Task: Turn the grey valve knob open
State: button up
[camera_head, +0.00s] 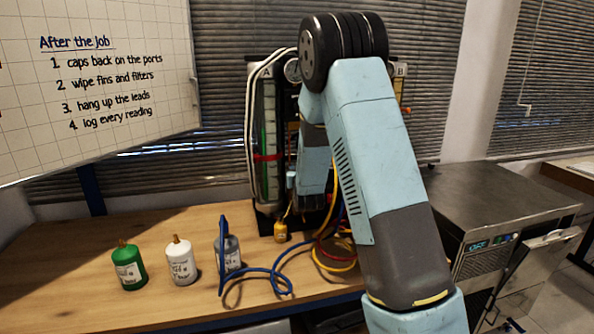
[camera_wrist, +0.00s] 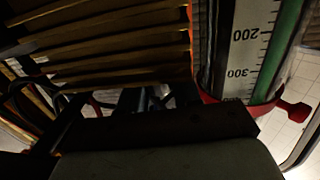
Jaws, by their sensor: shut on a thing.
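My gripper (camera_wrist: 138,104) is low in front of the gauge rig. In the wrist view its dark jaws are shut on a small grey thing, which I take for the grey valve knob; it is mostly hidden in shadow. How far the knob is turned cannot be made out. In the head view my arm crosses in front of the rig and hides most of its middle and right side. The glass charging cylinder (camera_head: 268,140), with a red band, stands at the rig's left. Its scale (camera_wrist: 243,55) shows at the upper right of the wrist view.
Green (camera_head: 129,267), white (camera_head: 181,264) and grey (camera_head: 231,254) bottles stand on the wooden bench (camera_head: 60,290). Blue (camera_head: 262,270) and yellow (camera_head: 335,266) hoses lie loose by the rig. A steel machine (camera_head: 500,215) stands at right. The bench's left part is clear.

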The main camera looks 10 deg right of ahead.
dwell(0.4)
jog(key=o, duration=0.9)
jog(key=shift+s, duration=0.1)
jog(key=s+a, duration=0.1)
jog(key=s, duration=1.2)
jog(key=shift+s+a, duration=0.15)
jog(key=shift+s, duration=0.1)
